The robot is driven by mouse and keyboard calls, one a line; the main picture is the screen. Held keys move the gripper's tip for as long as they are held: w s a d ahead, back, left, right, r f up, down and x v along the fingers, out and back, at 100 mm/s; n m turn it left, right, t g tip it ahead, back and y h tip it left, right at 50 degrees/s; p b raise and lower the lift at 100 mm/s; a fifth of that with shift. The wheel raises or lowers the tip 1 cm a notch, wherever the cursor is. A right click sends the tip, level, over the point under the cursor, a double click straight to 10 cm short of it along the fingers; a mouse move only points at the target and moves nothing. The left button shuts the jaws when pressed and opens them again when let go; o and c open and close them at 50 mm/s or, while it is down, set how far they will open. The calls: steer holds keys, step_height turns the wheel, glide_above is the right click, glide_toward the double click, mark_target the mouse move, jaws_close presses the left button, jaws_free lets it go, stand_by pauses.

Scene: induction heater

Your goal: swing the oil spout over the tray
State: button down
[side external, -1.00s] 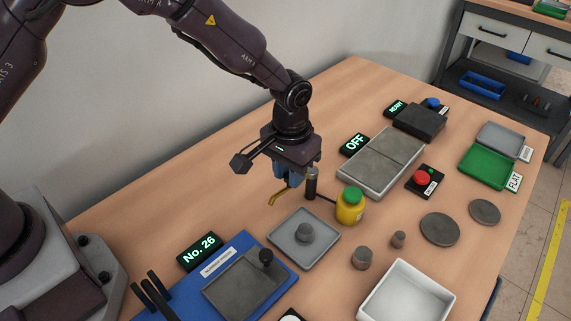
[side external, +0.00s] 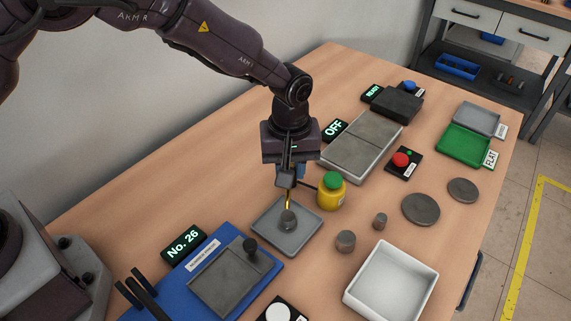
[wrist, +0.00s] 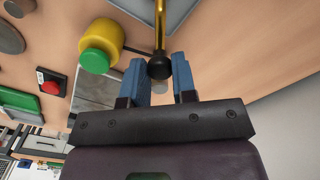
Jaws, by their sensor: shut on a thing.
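The oil spout (side external: 289,201) is a thin brass tube beside the yellow oil pot with a green lid (side external: 331,193). In the side view the wrist and fingers hide the knob and part of the spout's arm. The pot also shows in the wrist view (wrist: 103,37), left of the fingers.
A white open box (side external: 390,285) stands at the front right. Loose grey cylinders (side external: 346,241) and discs (side external: 421,209) lie right of the tray. A blue board (side external: 270,268) is at the front left. An OFF display (side external: 334,129) and grey plates stand behind the pot.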

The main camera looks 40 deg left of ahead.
steer(key=shift+d, duration=0.1)
stand_by(0.4)
steer(key=c, duration=0.9)
jaws_free()
step_height(320, 180, up, 13)
steer(key=s+a+r+m+t, duration=0.2)
steer(key=s+a+r+m, duration=0.1)
steer(key=s+a, duration=0.3)
steer(key=s+a+r+m+t, duration=0.1)
steer(key=s+a+r+m, duration=0.2)
steer(key=s, duration=0.7)
steer(key=s+a+r+m+t, duration=0.2)
steer(key=s+a+r, duration=0.5)
steer(key=a, duration=0.3)
steer(key=shift+s+a+m+t, duration=0.3)
steer(key=shift+s+m, duration=0.1)
steer(key=shift+s, duration=0.3)
